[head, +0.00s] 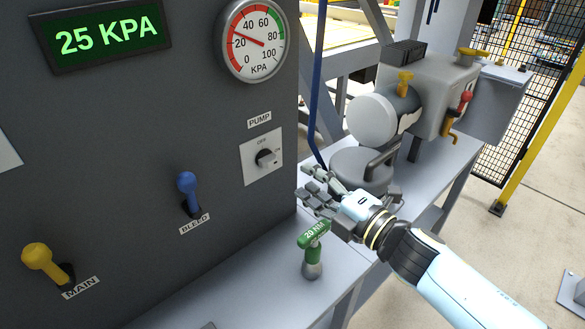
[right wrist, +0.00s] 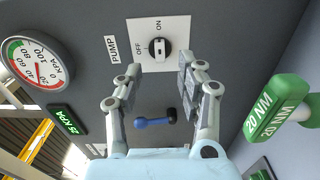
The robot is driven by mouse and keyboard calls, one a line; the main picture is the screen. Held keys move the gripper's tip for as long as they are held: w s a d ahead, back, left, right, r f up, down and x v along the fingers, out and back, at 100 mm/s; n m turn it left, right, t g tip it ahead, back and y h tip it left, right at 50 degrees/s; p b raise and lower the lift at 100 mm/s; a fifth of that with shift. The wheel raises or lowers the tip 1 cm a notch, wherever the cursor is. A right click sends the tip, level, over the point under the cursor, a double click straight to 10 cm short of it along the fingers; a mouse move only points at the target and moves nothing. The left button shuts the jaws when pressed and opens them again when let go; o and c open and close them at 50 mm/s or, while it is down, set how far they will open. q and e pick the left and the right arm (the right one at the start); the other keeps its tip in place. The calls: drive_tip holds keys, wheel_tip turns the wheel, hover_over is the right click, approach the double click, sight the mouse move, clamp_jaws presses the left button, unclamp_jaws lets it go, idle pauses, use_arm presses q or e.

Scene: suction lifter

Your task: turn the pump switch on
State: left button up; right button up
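The pump switch is a dark rotary knob (head: 267,158) on a white plate on the grey panel, under a PUMP label. In the right wrist view the knob (right wrist: 160,48) has a pale mark and stands between OFF and ON lettering; I cannot tell surely which it points to. My right gripper (head: 313,186) is in front of the panel, right of the knob and apart from it in the head view. In the right wrist view its two fingers (right wrist: 160,64) are spread, with nothing between them, and the knob lies just beyond the tips. My left gripper is out of view.
A blue BLEED lever (head: 187,185) and a yellow MAIN lever (head: 37,256) stick out of the panel. A green 20 NM tool (head: 313,235) stands on the bench below my right gripper. The pump machine (head: 375,120) is behind it. The display (head: 108,36) reads 25 KPA.

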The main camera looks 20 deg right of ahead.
drive_tip(key=shift+v, duration=1.9)
